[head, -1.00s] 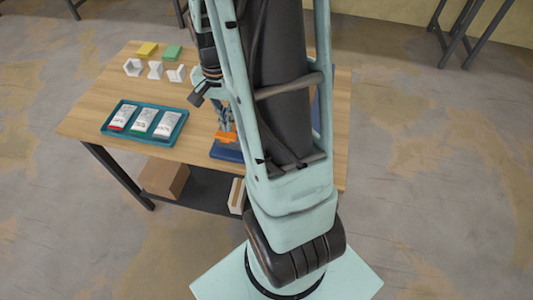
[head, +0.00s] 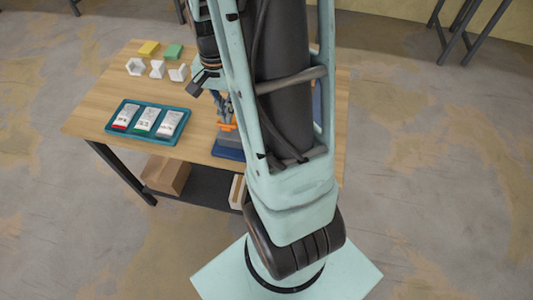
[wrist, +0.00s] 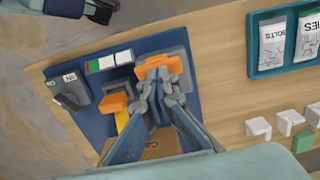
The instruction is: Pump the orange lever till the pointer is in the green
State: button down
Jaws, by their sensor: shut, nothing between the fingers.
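In the wrist view, a blue base board (wrist: 95,125) carries a wide orange bar (wrist: 160,66) on a grey block, a second orange piece (wrist: 115,103) beside a yellow strip, and a small gauge strip (wrist: 108,62) with green, white and red parts. I cannot make out the pointer. My gripper (wrist: 158,78) is shut and empty, its fingertips at the near edge of the wide orange bar. Whether they touch it is unclear. In the head view, the gripper (head: 224,108) is just above orange (head: 228,127) on the blue board (head: 228,154); my arm hides much of it.
A dark box with small labels (wrist: 68,90) stands at the board's left in the wrist view. A teal tray (head: 184,119) with several packets lies left on the table. White pieces, a yellow block (head: 148,48) and a green block (head: 173,51) sit behind it.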

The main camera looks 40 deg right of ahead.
aim_at(229, 127)
jog(key=shift+f+b, duration=1.85)
jog(key=shift+f, duration=0.75)
notch_tip(229, 127, up, 6)
jog(key=p, duration=0.4)
jog(key=shift+f+p, duration=0.1)
jog(key=shift+p, duration=0.25)
jog(key=shift+f, duration=0.1)
jog(key=shift+f+b, duration=2.4)
jog(key=shift+f, duration=0.5)
jog(key=shift+r+p, duration=2.3)
jog(key=shift+r, duration=0.6)
jog(key=shift+f, duration=0.1)
